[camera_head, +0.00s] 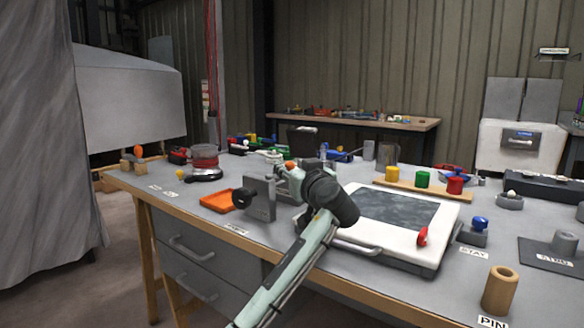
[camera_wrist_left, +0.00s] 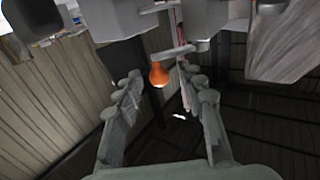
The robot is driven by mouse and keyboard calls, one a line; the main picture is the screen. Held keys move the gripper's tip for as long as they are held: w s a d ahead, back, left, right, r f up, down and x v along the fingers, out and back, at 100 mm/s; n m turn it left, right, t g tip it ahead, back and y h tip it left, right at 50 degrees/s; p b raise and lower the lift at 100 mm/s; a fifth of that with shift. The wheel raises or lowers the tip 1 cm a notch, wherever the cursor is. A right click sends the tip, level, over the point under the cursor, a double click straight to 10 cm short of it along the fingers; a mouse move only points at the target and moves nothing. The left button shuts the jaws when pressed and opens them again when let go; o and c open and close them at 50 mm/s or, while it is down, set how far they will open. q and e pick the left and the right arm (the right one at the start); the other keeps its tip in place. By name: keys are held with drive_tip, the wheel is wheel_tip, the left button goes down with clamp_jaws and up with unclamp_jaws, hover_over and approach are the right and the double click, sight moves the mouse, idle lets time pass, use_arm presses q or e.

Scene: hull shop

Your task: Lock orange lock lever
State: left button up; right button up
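The orange lock lever shows as a rounded orange knob (camera_head: 290,165) just beyond my left gripper (camera_head: 282,175) in the head view. In the left wrist view the orange knob (camera_wrist_left: 159,73) hangs from a grey arm, between my left gripper's fingertips (camera_wrist_left: 160,86) in the picture. The fingers are spread apart, with a gap on each side of the knob. I cannot tell how deep the knob sits between them. The lever's base is largely hidden by my gripper and wrist in the head view. My right gripper is in neither view.
A grey block (camera_head: 261,198) with a black knob (camera_head: 242,198) stands close left of my gripper, beside an orange tray (camera_head: 217,201). A white panel with a dark screen (camera_head: 397,208) lies right of my wrist. Another orange-topped piece (camera_head: 138,151) stands at the table's far left.

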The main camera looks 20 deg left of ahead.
use_arm(q)
drive_tip(key=shift+c, duration=0.3)
clamp_jaws()
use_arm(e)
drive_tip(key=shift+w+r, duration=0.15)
